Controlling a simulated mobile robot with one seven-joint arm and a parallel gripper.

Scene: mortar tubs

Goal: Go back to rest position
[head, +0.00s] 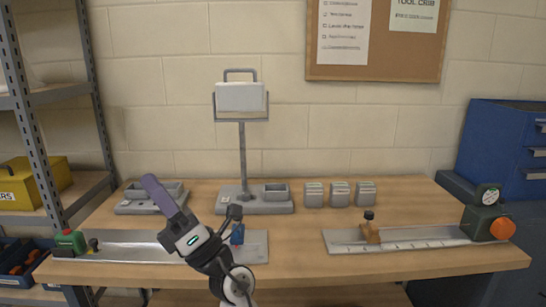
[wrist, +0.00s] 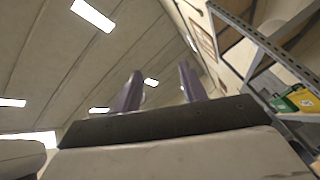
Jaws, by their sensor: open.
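My gripper (head: 160,195) is raised above the left part of the workbench in the head view, its purple-grey fingers pointing up and to the left. In the wrist view my gripper (wrist: 160,90) shows two fingers apart with nothing between them. The wrist camera looks up at the ceiling and lights. The wooden workbench (head: 300,258) stands against a block wall. My arm hides part of the left metal plate (head: 130,248) on the bench.
A lamp-like stand (head: 243,150), a grey tray (head: 135,205) and three small grey tubs (head: 340,195) stand at the back. A right metal plate (head: 350,240) carries a dial device (head: 488,208). Shelving (head: 95,95) is left, a blue cabinet (head: 500,150) right.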

